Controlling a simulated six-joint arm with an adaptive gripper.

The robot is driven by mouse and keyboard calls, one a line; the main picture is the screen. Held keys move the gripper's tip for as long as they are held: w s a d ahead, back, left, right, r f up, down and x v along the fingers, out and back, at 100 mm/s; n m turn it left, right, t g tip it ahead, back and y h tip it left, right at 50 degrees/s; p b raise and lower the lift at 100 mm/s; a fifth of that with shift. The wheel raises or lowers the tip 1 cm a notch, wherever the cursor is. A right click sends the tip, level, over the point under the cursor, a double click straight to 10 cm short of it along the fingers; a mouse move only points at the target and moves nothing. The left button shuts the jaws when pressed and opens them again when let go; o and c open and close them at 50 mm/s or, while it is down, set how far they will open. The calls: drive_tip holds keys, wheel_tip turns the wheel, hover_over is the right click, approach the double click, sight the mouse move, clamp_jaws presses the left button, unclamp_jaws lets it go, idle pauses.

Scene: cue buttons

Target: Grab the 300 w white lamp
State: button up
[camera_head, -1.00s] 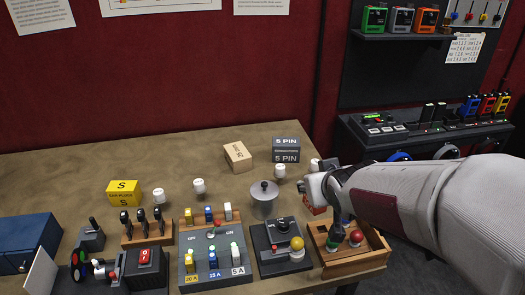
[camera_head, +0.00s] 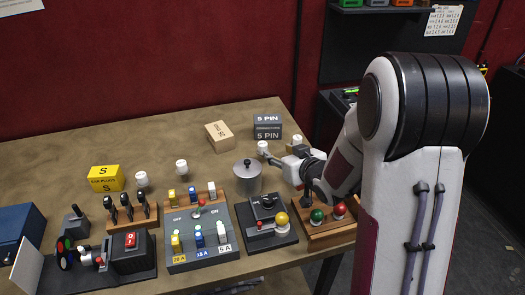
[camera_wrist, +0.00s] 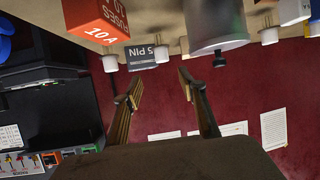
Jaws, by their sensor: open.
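Several small white lamps stand on the table in the head view: two near the yellow box, a left one (camera_head: 141,178) and a right one (camera_head: 181,166), one behind the metal pot (camera_head: 263,147), and one by the 5 PIN boxes (camera_head: 297,141). Their wattage marks are too small to read. My gripper (camera_head: 278,160) is right of the pot, close to the lamp behind it. In the wrist view my gripper (camera_wrist: 158,86) is open and empty, its fingers apart. White lamps show beyond the fingers, one at the left (camera_wrist: 109,62) and one near the middle (camera_wrist: 161,53).
The grey metal pot (camera_head: 248,180) stands just left of my gripper. The 5 PIN boxes (camera_head: 268,128) and a tan box (camera_head: 219,135) are behind. An orange fuse box (camera_wrist: 100,20) shows in the wrist view. Switch panels (camera_head: 202,240) line the front edge.

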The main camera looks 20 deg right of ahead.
sight(265, 146)
drive_tip(key=shift+w+a+f+y, duration=0.1)
drive_tip(key=shift+w+f+y, duration=0.2)
drive_tip(key=shift+f, duration=0.2)
drive_tip(key=shift+x, duration=2.95)
drive_tip(key=shift+x, duration=3)
drive_tip(key=shift+r, duration=0.1)
clamp_jaws()
